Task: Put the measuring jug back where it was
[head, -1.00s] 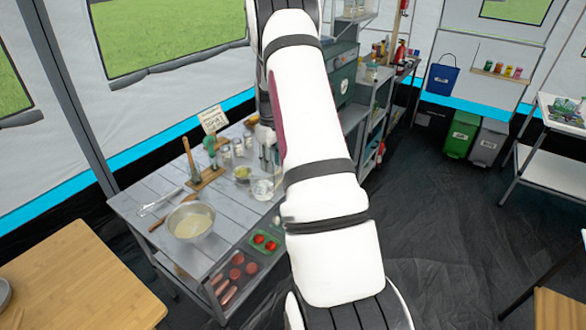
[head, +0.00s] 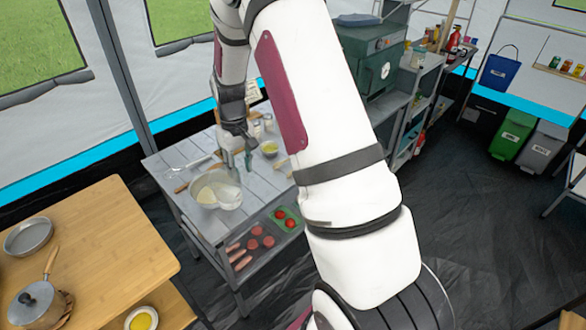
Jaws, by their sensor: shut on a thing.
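The clear measuring jug (head: 229,196) shows in the head view at the right side of the steel mixing bowl (head: 201,193), overlapping it in the picture. My gripper (head: 238,160) points down over the grey worktable and is shut on the jug, its fingers just above and behind it. I cannot tell whether the jug touches the bowl or is tilted. The bowl holds a pale mixture. The spot on the table right of the bowl, near the small yellow-filled dish (head: 269,148), is partly hidden by my arm.
Small jars (head: 267,122) stand at the back of the grey table (head: 176,156). A wooden table (head: 110,235) with a pan (head: 29,236) and a saucepan (head: 38,304) stands at the front left.

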